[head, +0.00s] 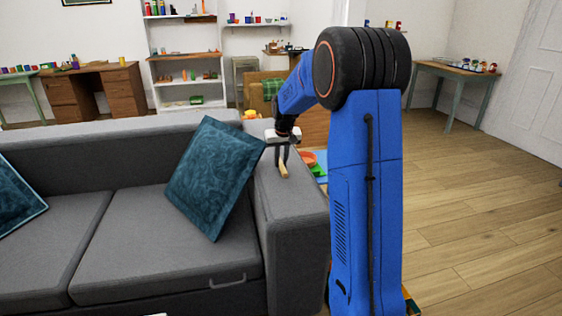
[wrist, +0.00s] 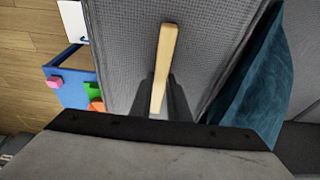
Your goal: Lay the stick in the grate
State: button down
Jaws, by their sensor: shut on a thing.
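The stick (head: 284,171) is a short, pale wooden piece. My gripper (head: 281,161) is shut on it, above the right armrest of the grey sofa (head: 290,197). In the wrist view the stick (wrist: 166,58) points away from between the two dark fingers of my gripper (wrist: 160,95), with the grey armrest cloth (wrist: 125,45) behind it. I cannot tell whether the stick touches the armrest. No grate can be made out in either view.
A teal cushion (head: 214,177) leans close to the left of my gripper. Beyond the armrest are a blue tray-like thing (wrist: 72,92) and small coloured objects. Shelves (head: 188,65) and desks (head: 92,92) line the back. Open wooden floor (head: 480,220) lies to the right.

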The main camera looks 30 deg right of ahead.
jog(key=shift+f, duration=0.1)
jog(key=c, duration=1.7)
grip_release()
